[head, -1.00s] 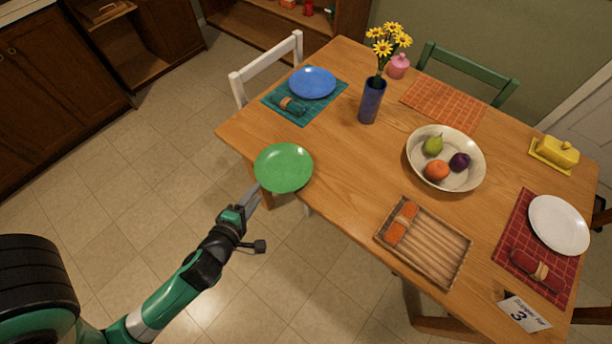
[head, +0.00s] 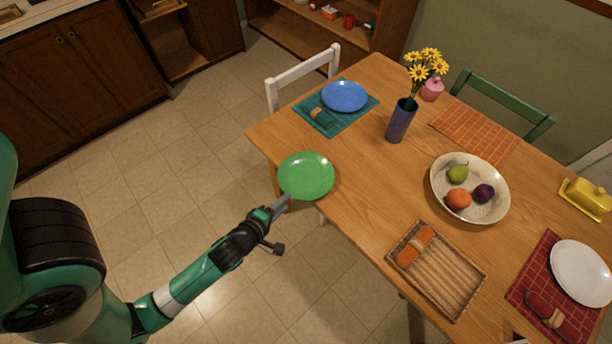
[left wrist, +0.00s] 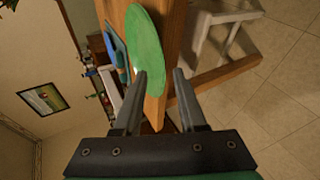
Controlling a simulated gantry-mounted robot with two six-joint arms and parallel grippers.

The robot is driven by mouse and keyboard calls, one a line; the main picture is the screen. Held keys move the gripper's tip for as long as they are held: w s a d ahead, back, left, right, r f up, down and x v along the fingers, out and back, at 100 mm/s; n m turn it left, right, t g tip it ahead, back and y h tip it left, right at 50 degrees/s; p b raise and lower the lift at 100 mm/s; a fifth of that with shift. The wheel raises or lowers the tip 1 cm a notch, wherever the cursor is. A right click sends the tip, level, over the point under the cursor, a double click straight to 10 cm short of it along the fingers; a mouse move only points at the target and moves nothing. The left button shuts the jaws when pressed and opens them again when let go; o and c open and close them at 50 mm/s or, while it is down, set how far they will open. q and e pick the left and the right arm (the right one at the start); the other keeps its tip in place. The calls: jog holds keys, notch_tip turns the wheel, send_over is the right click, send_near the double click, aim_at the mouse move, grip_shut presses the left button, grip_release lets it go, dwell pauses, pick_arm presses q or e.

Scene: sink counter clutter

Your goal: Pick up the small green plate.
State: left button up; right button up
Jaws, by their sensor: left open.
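My left gripper (head: 284,202) is at that overhanging edge. In the left wrist view my gripper (left wrist: 160,73) is open, with its two fingers apart. There the green plate (left wrist: 146,45) is seen nearly edge-on, and its near end shows between the fingers, close to the left one. The left finger covers a little of the plate. I cannot tell whether they touch. My right gripper is not in view.
The wooden table (head: 350,180) also holds a blue plate (head: 345,96), a blue vase (head: 401,120) of yellow flowers, a fruit bowl (head: 497,211), a wooden tray (head: 440,280) and a white plate (head: 580,272). A white chair (head: 300,75) stands behind the left corner. The floor left of the table is clear.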

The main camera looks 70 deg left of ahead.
aim_at(293, 194)
pick_arm(q)
jog(key=x, duration=0.5)
jog(key=shift+s+a+f, duration=0.15)
jog(key=shift+s, duration=0.1)
grip_shut()
dwell(1.0)
